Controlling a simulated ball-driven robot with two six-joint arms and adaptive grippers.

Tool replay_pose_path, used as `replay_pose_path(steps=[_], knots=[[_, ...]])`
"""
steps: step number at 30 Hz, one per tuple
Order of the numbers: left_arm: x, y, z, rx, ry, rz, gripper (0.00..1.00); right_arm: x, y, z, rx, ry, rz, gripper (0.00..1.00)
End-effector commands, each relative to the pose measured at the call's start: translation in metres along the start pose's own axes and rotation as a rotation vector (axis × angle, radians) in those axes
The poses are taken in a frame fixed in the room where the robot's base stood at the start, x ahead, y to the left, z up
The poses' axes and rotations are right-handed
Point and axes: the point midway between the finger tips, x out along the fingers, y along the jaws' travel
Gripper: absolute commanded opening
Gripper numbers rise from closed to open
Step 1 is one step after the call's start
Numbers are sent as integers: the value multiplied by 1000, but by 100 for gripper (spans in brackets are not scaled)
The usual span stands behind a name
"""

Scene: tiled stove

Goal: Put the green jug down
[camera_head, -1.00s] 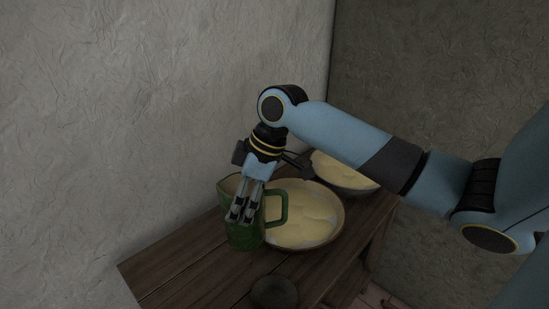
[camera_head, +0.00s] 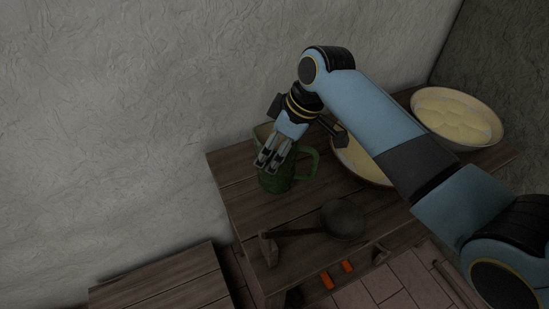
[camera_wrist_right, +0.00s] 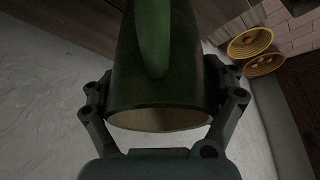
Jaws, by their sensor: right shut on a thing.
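The green jug (camera_head: 280,183) is upright near the back left edge of the dark wooden table (camera_head: 250,212). Its handle points right in the head view. My right gripper (camera_head: 267,164) comes down from above and is shut on the jug's upper body. In the wrist view the jug (camera_wrist_right: 155,85) fills the middle, with a gripper finger on each side and its open rim nearest me. Whether its base touches the table I cannot tell. My left gripper is not in view.
A bowl of pale dough (camera_head: 352,158) stands right of the jug, partly behind my arm. Another dough bowl (camera_head: 458,118) is farther right. A dark ladle (camera_head: 343,219) lies in front of the jug. A lower wooden surface (camera_head: 165,283) is at front left. The wall is close behind.

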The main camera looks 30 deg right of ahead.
Motion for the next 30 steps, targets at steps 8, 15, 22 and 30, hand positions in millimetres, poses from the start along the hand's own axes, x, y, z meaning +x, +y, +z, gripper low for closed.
replay_pose_path(steps=[8,15,22,30], knots=[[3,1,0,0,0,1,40,34,0,13,0,0,1,35],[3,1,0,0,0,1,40,36,0,14,0,1,1,35],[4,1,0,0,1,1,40,39,0,16,0,-1,1,93],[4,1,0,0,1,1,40,39,0,16,1,-1,0,100]])
